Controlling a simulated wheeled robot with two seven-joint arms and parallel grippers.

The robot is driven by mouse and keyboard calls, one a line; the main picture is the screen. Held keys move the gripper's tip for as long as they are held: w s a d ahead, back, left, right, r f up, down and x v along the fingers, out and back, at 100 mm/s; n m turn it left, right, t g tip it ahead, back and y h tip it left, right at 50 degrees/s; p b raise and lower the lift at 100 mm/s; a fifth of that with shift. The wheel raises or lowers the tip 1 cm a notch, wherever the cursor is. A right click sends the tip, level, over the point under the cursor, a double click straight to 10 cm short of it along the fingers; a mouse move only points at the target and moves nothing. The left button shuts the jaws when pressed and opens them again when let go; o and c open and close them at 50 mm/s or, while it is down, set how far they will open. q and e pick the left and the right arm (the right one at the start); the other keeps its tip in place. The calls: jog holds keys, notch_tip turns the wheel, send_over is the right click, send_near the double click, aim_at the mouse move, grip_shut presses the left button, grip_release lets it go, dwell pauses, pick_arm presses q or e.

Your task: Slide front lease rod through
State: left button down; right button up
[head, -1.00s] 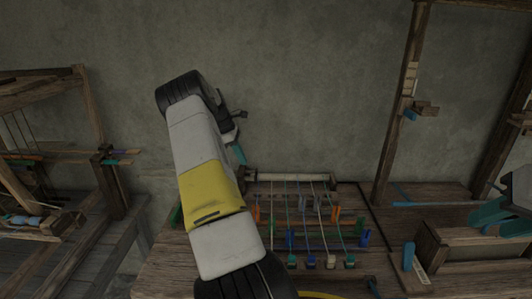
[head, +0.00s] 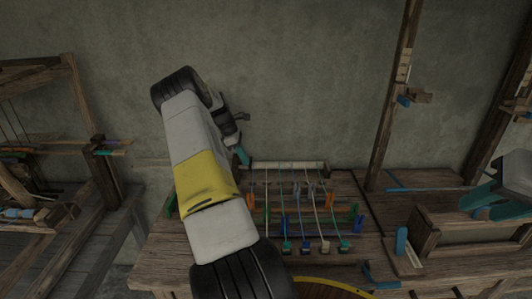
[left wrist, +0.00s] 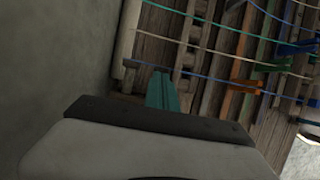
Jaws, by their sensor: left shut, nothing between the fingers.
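Coloured warp threads (head: 299,205) run from a pale roller (head: 288,165) at the back of the small loom to several coloured weights or clips (head: 305,246) at its front. Orange, green and blue upright holders stand on both sides of the threads. I cannot tell which piece is the front lease rod. My left gripper (head: 243,156) is above the loom's back left corner, its teal fingers shut and empty. In the left wrist view the fingers (left wrist: 161,92) are beside the roller's end and the threads. My right gripper (head: 492,202) is at the right edge, partly cut off; its opening is unclear.
A wooden box (head: 460,235) and a blue upright peg (head: 401,240) stand right of the loom. Wooden posts (head: 394,100) rise behind them. Another wooden frame (head: 75,130) stands at the left. The grey wall is close behind the loom.

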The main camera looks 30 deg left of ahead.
pick_arm(q)
jog(key=w+d, duration=0.5)
jog(key=d, duration=0.5)
jog(key=w+d, duration=0.6)
jog(key=d, duration=0.5)
jog(key=w+d, duration=0.6)
jog(key=d, duration=0.4)
jog(key=shift+w+d, duration=0.15)
jog(key=shift+d, duration=0.05)
